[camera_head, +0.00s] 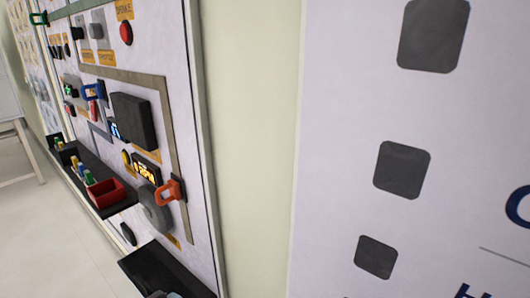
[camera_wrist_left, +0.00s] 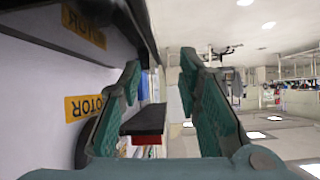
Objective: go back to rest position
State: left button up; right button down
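My left gripper (camera_wrist_left: 160,65) shows in the left wrist view. Its two green-grey fingers stand apart with nothing between them. Beyond the gap is a black ledge with a red part under it (camera_wrist_left: 147,138). Left of the fingers is a pale panel with yellow labels, one reading MOTOR (camera_wrist_left: 83,107). Neither gripper can be made out in the head view. My right gripper is in neither view.
In the head view a white control panel (camera_head: 180,70) runs along the left, with an orange handle (camera_head: 170,190), a black box (camera_head: 133,120) and a red bin (camera_head: 105,192) on a black shelf. A pale board with dark squares (camera_head: 402,169) fills the right. Floor (camera_head: 40,240) is clear at lower left.

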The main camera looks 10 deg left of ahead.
pick_arm(q)
jog(key=s+d+f+m+g+h, duration=0.1)
jog(key=s+d+f+m+h, duration=0.25)
jog(key=s, duration=0.45)
jog(key=s+d+f+m+g+h, duration=0.1)
jog(key=s+d+f+m+h, duration=0.1)
jog(key=s+m, duration=0.35)
jog(key=s+d+f+m+g+h, duration=0.1)
jog(key=s+d+f+m+h, duration=0.15)
jog(key=s, duration=0.75)
notch_tip(320, 180, down, 16)
jog(key=s+a+g+p, duration=0.1)
jog(key=s+a+p, duration=0.15)
jog(key=p, duration=0.35)
jog(key=s+f+p, duration=0.1)
jog(key=s+f, duration=0.2)
jog(key=s, duration=0.3)
jog(key=s+f+g+p, duration=0.1)
jog(key=s+f+p, duration=0.1)
jog(key=s, duration=0.5)
jog(key=shift+f+n+h, duration=0.3)
jog(key=shift+f+n, duration=0.15)
jog(key=shift+f, duration=0.3)
jog(key=shift+a, duration=0.1)
